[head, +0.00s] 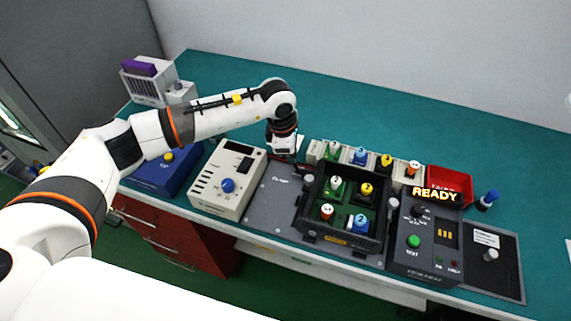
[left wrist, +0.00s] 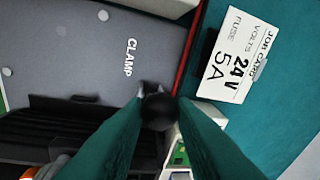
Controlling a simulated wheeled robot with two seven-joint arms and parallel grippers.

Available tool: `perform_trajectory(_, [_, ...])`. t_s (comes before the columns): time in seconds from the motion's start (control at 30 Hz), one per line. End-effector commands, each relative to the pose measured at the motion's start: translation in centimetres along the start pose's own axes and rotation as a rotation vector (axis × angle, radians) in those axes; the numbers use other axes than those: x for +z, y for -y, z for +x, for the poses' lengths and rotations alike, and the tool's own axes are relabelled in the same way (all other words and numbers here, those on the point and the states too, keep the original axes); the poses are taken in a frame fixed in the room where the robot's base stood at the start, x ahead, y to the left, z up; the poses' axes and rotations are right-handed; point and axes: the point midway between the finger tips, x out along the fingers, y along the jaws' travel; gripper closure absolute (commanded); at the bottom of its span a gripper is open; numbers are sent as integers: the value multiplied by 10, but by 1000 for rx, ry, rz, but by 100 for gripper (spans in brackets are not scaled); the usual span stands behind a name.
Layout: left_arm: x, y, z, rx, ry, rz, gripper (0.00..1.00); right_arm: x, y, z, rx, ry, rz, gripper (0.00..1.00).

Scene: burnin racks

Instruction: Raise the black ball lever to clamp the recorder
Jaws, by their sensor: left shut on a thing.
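My left gripper (head: 290,160) reaches down at the back edge of the grey plate (head: 268,205), behind a black open box (head: 340,239). In the left wrist view its two teal fingers (left wrist: 158,118) close around the black ball (left wrist: 158,110) of the lever. The ball sits between the fingertips, beside the word CLAMP on the grey plate (left wrist: 90,40). The lever's arm is mostly hidden by the ball and fingers. The black box, which may be the recorder, holds several modules with coloured, numbered caps. My right gripper is in neither view.
A white job card (left wrist: 240,55) reading 24V 5A lies on the teal table. A cream box with a blue knob (head: 228,186) stands left of the plate. Right are a control panel (head: 414,262) with a lit READY sign (head: 436,195) and a red bin (head: 450,180). Several modules line the back.

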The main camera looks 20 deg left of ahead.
Motion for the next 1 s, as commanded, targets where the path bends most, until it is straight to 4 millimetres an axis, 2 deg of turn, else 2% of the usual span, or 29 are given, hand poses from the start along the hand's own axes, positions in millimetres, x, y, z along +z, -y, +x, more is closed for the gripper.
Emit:
perform_trajectory(0.13, [-14, -3, 0, -19, 93, 24, 100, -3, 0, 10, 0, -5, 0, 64])
perform_trajectory(0.33, [-22, -5, 0, -45, 205, 41, 100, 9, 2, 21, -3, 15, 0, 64])
perform_trajectory(0.5, [-27, -6, 0, -57, 264, 50, 100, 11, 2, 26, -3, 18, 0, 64])
perform_trajectory(1.0, [-29, -7, 0, -63, 297, 53, 100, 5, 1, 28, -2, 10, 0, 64])
